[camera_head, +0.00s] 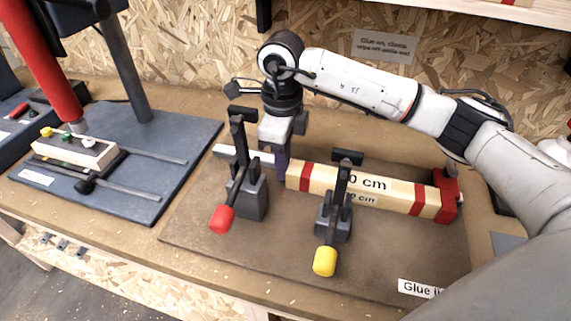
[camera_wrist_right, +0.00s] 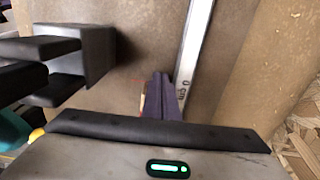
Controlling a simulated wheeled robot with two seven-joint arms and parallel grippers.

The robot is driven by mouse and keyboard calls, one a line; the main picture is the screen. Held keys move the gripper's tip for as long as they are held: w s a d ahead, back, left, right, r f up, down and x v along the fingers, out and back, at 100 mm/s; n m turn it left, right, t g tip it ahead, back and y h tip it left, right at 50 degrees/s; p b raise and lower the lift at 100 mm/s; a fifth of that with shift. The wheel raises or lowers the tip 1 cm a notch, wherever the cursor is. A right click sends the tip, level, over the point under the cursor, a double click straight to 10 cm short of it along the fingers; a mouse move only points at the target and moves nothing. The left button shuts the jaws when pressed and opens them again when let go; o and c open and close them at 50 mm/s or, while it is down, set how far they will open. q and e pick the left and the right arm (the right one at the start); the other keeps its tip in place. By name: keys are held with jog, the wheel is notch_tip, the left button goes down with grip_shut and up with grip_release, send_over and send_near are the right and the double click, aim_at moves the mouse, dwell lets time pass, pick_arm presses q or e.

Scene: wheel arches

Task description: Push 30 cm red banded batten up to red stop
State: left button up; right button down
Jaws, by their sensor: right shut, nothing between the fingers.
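The pale wooden batten (camera_head: 305,178) with red bands and a "cm" label lies on the brown board, partly behind the yellow-handled clamp. Its right end appears to meet the red stop (camera_head: 447,195); a gap between them cannot be made out. My right gripper (camera_head: 282,166) points down at the batten's left end, its dark purple fingers shut and empty. The fingers appear close against that end; exact contact is unclear. In the right wrist view the shut fingers (camera_wrist_right: 161,97) cover most of the batten's end. My left gripper is not in view.
A red-handled clamp (camera_head: 248,195) stands left of my right gripper, and a yellow-handled clamp (camera_head: 333,222) stands in front of the batten. A metal rule (camera_head: 229,151) lies behind. A blue-grey stand base (camera_head: 150,165) is at left. The board's front is mostly clear.

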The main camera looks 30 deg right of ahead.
jog(key=shift+r, duration=0.15)
notch_tip(320, 180, up, 10)
jog(key=b, duration=0.1)
jog(key=shift+s, duration=0.1)
